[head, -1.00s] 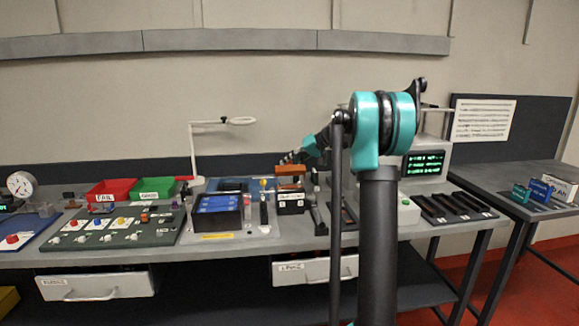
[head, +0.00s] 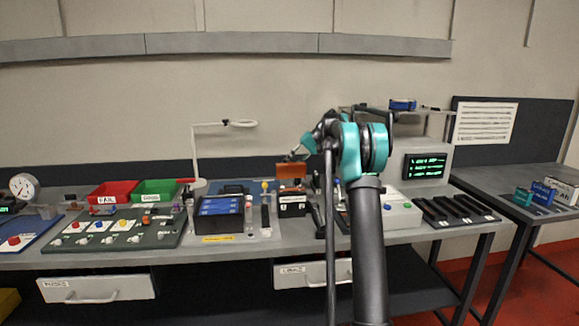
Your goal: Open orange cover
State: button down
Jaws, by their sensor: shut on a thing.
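The orange cover (head: 291,171) is in the middle of the head view, on top of a small black box (head: 291,208) with white labels. Its broad orange face shows, tilted up above the box, with a darker orange-brown strip below it. My gripper (head: 290,158) reaches in from the upper right. It is shut on the upper edge of the orange cover. The fingertips are small and partly hidden, so the exact grip is hard to see.
A blue-topped black case (head: 218,212) stands left of the box. Red (head: 112,192) and green (head: 158,191) trays and a knob panel (head: 120,229) are further left. A lamp stand (head: 196,155) rises behind. A monitor unit (head: 427,166) and black slots (head: 458,209) are on the right.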

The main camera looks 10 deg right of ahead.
dwell(0.3)
jog(key=c, duration=1.3)
grip_release()
jog(key=v, duration=1.2)
jog(key=shift+d, duration=0.1)
